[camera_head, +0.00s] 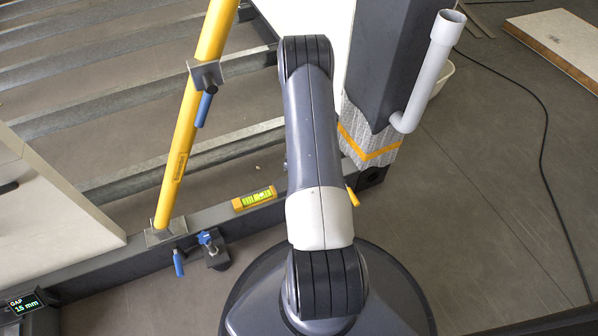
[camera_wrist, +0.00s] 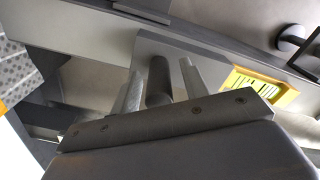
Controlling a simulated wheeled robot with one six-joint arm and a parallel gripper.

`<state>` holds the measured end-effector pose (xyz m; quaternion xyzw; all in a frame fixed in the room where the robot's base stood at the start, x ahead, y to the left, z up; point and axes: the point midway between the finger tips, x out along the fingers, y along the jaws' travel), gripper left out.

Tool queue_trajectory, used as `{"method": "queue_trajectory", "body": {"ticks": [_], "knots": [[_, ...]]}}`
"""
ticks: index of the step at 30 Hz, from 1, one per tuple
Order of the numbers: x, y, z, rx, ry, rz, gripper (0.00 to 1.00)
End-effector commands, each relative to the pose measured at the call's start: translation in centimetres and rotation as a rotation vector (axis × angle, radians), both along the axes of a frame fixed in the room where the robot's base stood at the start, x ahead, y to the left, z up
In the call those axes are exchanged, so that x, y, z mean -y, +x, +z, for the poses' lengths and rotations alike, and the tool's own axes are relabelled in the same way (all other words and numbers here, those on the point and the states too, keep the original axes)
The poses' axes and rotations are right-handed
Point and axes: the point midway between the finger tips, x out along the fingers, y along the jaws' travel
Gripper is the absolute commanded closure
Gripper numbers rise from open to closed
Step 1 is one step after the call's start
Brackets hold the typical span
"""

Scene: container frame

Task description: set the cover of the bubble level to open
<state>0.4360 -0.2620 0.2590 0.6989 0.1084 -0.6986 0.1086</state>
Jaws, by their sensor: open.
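The bubble level (camera_head: 254,199) is a small yellow bar with bright green windows. It lies on the dark frame beam, left of my arm in the head view. In the wrist view its yellow body and striped window (camera_wrist: 262,85) show at the right. I cannot make out its cover or how it stands. My gripper (camera_wrist: 160,88) is open in the wrist view, left of the level and apart from it. A dark round post shows between its fingers; I cannot tell what it belongs to. In the head view my arm hides the gripper.
A yellow diagonal brace (camera_head: 190,110) with a blue handle (camera_head: 204,109) rises left of the level. A blue-topped clamp (camera_head: 212,246) sits by the beam. A display (camera_head: 27,303) reads "GAP 15 mm". A dark post with a grey pipe (camera_head: 431,75) stands right; floor beyond is mostly clear.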

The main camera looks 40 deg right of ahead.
Motion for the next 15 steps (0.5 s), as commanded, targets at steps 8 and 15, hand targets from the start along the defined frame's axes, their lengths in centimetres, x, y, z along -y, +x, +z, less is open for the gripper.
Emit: {"method": "queue_trajectory", "body": {"ticks": [8, 15], "knots": [[0.1, 0.1, 3.4, 0.002, -0.002, 0.000, 0.57], [0.0, 0.0, 8.2, 0.002, -0.002, 0.000, 0.57]]}}
